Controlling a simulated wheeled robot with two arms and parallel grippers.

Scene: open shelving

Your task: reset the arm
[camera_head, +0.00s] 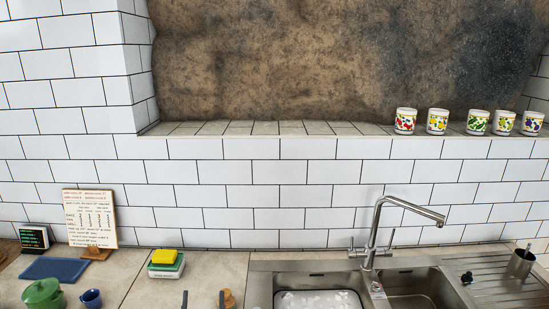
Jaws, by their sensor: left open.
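My left gripper (203,300) shows only as two dark fingertips at the bottom edge of the head view, left of the sink. The fingertips are apart, with bare counter between them and nothing held. A small round wooden item (230,298) is partly behind the right fingertip; I cannot tell whether they touch. The rest of the left arm is below the frame. My right gripper is not in view.
A metal sink (258,284) with a tall faucet (376,225) stands at right. A yellow sponge (164,257) on a stack, a recipe board (91,218), blue tray (55,269), green pot (43,294) and blue mug (91,298) are left. Several patterned cups (405,121) line the ledge.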

